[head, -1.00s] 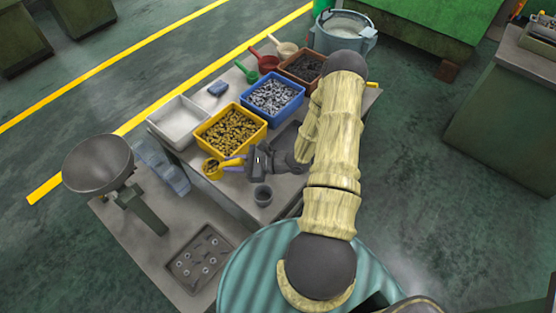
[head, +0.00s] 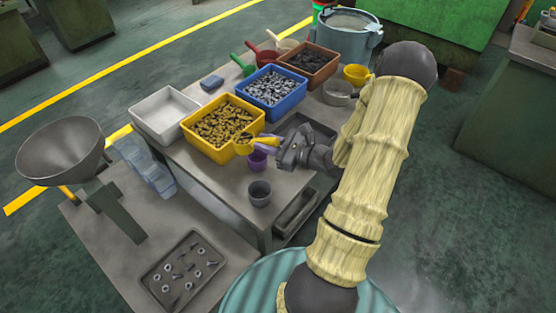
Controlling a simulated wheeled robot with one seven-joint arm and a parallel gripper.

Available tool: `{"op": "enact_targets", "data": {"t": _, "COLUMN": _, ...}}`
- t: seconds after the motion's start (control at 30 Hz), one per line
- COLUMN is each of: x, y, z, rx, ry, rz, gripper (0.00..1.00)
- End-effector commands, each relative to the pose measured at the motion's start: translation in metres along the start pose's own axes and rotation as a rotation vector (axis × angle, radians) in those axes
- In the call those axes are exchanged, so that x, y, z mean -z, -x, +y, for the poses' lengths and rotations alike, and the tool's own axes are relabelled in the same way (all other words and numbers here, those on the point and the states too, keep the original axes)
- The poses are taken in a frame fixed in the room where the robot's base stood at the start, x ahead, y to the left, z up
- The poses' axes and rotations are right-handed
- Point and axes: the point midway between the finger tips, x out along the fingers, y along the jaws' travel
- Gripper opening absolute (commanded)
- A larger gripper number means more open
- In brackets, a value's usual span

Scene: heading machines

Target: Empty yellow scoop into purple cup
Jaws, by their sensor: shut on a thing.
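The yellow scoop (head: 243,146) is held by its handle in my gripper (head: 277,146), which is shut on it. Its bowl is at the front corner of the yellow bin (head: 188,131), above and slightly left of the purple cup (head: 258,161). The purple cup stands on the bench, partly hidden by the scoop and gripper. The scoop's bowl is too small to tell its contents or exact tilt.
A grey cup (head: 260,193) stands in front of the purple one. A blue bin (head: 298,101) and brown bin (head: 334,77) stand behind. An empty white bin (head: 165,122) is at left. A yellow cup (head: 356,75) and grey bowl (head: 338,92) are at the back right.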

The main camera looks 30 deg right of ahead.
Motion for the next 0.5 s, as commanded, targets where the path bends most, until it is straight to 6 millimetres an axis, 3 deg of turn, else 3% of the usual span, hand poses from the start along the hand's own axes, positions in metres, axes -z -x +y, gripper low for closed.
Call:
{"op": "enact_targets", "data": {"t": 0.03, "x": 0.015, "y": 0.004, "z": -0.002, "rx": 0.02, "ry": 0.0, "rz": -0.004, "gripper": 0.0}}
{"op": "enact_targets", "data": {"t": 0.13, "x": 0.022, "y": 0.013, "z": -0.007, "rx": 0.054, "ry": -0.006, "rz": -0.012, "gripper": 0.0}}
{"op": "enact_targets", "data": {"t": 0.5, "x": 0.023, "y": 0.028, "z": -0.013, "rx": 0.103, "ry": -0.02, "rz": -0.027, "gripper": 0.0}}
